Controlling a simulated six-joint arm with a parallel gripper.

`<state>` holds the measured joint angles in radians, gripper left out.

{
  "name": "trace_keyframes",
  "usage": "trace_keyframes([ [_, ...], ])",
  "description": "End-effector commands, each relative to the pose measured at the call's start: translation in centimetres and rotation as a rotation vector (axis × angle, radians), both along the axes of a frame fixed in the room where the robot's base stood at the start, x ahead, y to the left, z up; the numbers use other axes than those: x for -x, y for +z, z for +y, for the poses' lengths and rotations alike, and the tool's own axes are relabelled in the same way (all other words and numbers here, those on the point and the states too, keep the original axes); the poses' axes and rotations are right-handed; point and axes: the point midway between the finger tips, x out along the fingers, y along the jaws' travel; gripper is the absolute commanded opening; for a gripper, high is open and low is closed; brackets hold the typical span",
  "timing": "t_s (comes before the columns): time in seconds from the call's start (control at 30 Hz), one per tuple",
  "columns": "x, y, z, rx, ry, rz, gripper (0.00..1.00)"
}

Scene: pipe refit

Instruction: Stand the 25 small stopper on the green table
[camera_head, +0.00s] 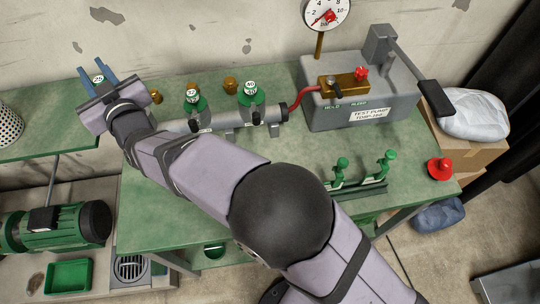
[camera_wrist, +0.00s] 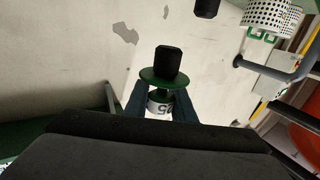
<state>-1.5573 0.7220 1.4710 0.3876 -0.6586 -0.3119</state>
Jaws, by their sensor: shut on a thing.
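The 25 small stopper (camera_head: 98,79) is at the upper left of the head view, its white top marked 25 facing up. My gripper (camera_head: 98,74) is shut on it, with one blue finger on each side. In the wrist view the stopper (camera_wrist: 168,76) shows a black plug, a green disc and a white label between the dark fingers (camera_wrist: 160,107). The green table (camera_head: 180,218) runs below; the stopper is over its back left end. I cannot tell the gap between stopper and table.
A grey pipe (camera_head: 232,117) carries green stoppers marked 32 (camera_head: 192,97) and 40 (camera_head: 251,92). Brass caps stand behind it. The front left tabletop is clear.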

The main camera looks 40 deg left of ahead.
Motion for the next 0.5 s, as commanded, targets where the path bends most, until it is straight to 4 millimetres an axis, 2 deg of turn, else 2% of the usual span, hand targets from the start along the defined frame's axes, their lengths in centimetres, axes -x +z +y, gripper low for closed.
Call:
trace_keyframes([
  [0.1,4.1,1.3,0.0,-0.006,0.057,0.0,0.0],
  [0.17,6.5,0.9,-0.5,-0.002,0.09,-0.001,0.0],
  [0.3,11.1,-3.0,-3.0,0.007,0.152,-0.003,0.0],
  [0.4,12.9,-5.9,-5.5,0.006,0.17,-0.002,0.0],
  [0.5,13.7,-8.7,-8.2,0.006,0.168,-0.002,0.0],
])
